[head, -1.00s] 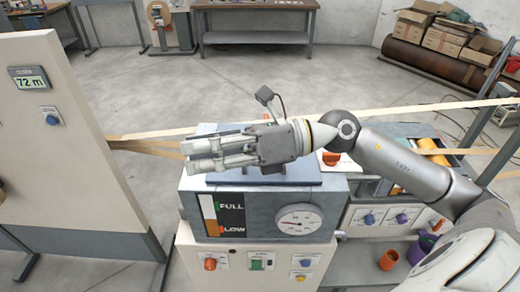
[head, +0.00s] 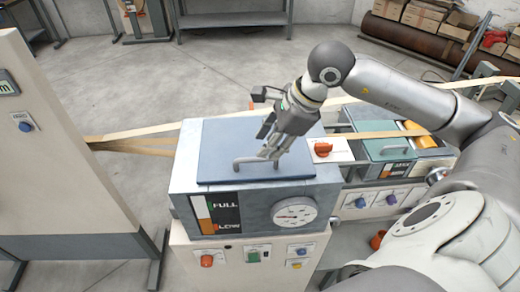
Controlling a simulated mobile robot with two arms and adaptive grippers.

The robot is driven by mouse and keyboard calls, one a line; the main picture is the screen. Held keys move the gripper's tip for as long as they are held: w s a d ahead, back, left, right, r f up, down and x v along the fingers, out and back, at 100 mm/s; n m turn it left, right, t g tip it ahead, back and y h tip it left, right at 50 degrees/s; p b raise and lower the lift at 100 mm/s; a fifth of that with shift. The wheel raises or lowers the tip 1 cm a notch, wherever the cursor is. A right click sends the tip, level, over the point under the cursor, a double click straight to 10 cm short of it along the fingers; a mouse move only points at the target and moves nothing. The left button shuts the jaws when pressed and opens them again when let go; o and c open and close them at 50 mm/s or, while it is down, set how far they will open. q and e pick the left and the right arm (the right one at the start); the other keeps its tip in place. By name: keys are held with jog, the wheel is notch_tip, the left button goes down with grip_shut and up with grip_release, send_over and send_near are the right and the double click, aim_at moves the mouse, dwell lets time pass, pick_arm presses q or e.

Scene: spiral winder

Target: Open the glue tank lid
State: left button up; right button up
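The glue tank (head: 184,206) is a grey box with a FULL/LOW level strip and a round gauge on its front. Its flat blue lid (head: 215,150) lies closed on top. A grey bar handle (head: 246,161) stands near the lid's front edge. My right gripper (head: 268,153) points down over the lid, with its fingertips at the right end of the handle. The fingers overlap that end in the picture, so I cannot tell whether they touch it or how far apart they are. My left gripper is not in view.
A control panel (head: 50,150) stands at the left. A tan strip (head: 130,139) runs behind the tank. Right of it are an orange knob (head: 322,149) and a green-lidded box (head: 385,148). A workbench (head: 235,20) stands at the back, with open floor before it.

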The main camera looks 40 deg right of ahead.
aim_at(260, 160)
jog(key=p+x, duration=0.1)
jog(key=x, duration=0.3)
jog(key=shift+w+a+f, duration=0.1)
jog(key=shift+w, duration=0.05)
jog(key=shift+x, duration=0.75)
grip_shut()
